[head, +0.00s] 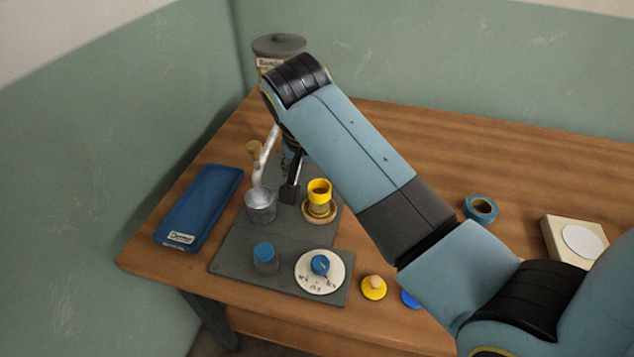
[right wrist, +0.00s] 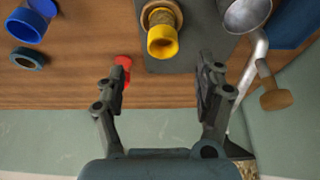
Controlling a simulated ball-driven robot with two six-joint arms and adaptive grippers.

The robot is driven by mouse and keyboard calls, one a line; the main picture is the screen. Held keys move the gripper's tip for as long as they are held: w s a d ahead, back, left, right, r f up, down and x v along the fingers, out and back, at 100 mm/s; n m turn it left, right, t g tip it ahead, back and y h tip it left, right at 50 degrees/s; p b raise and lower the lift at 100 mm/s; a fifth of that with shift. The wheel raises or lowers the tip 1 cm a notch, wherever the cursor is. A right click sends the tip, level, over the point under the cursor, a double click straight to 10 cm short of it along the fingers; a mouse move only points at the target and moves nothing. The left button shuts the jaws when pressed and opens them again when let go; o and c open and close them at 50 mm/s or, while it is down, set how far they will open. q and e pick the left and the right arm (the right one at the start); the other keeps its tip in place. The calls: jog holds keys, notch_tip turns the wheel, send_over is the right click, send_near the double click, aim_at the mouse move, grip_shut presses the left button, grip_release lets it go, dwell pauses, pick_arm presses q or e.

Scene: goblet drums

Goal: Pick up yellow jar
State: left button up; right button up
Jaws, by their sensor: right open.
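The yellow jar (head: 319,186) stands upright on a round tan base on a dark grey plate (head: 230,257). In the right wrist view the jar (right wrist: 162,40) shows its yellow rim and brownish body, beyond the fingertips. My right gripper (right wrist: 163,75) is open, with nothing between its fingers. In the head view a dark finger of it (head: 291,190) hangs just left of the jar, apart from it in the picture; the forearm hides the rest. My left gripper is in neither view.
A metal cup (head: 260,206) with a pale pipe stands left of the gripper. A blue-topped jar (head: 264,254) and white dial (head: 318,283) sit on the plate's front. A blue case (head: 200,205) lies left, blue tape (head: 480,208) right. A red object (right wrist: 122,72) shows by one finger.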

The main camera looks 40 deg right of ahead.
aim_at(320, 188)
jog(key=x, duration=0.5)
jog(key=shift+w+d+f, duration=0.15)
jog(key=shift+w+f, duration=0.1)
jog(key=shift+w, duration=0.05)
jog(key=x, duration=0.4)
jog(key=shift+w+d+f, duration=0.1)
jog(key=shift+w+d, duration=0.05)
jog(key=shift+w, duration=0.1)
jog(key=shift+w+f, duration=0.1)
jog(key=shift+f, duration=0.1)
jog(key=shift+c, duration=1.8)
jog(key=c, duration=0.9)
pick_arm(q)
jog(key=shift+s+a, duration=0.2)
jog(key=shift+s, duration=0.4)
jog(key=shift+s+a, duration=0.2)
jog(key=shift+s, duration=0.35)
pick_arm(e)
jog(key=shift+c, duration=0.8)
